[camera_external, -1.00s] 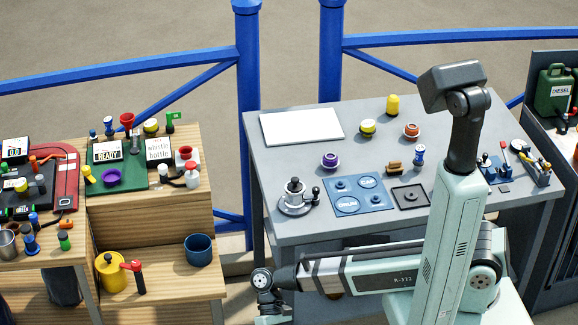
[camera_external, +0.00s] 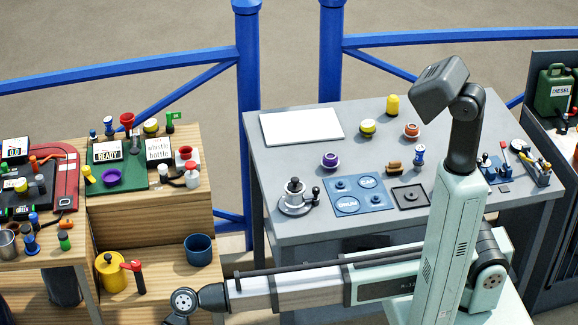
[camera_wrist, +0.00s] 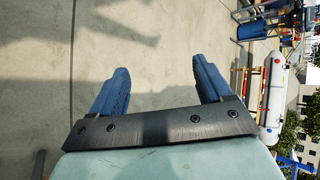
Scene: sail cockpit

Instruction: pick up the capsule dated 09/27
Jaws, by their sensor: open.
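No date such as 09/27 is readable in either view, so I cannot tell which thing is the capsule. Several small capped pieces stand on the wooden bench at left, among them a green-topped one (camera_external: 65,240), a blue one (camera_external: 30,243) and a yellow one (camera_external: 88,174). My gripper (camera_wrist: 160,72) shows in the wrist view with its two blue fingers wide apart and nothing between them. In the external view the gripper is out of frame, below the lower left part of my arm.
The grey table (camera_external: 290,225) holds a white board (camera_external: 302,126), a blue plate (camera_external: 358,196) and several small items. A blue cup (camera_external: 198,249) and a yellow pot (camera_external: 110,271) stand on the low wooden shelf. Blue railings (camera_external: 330,60) run behind.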

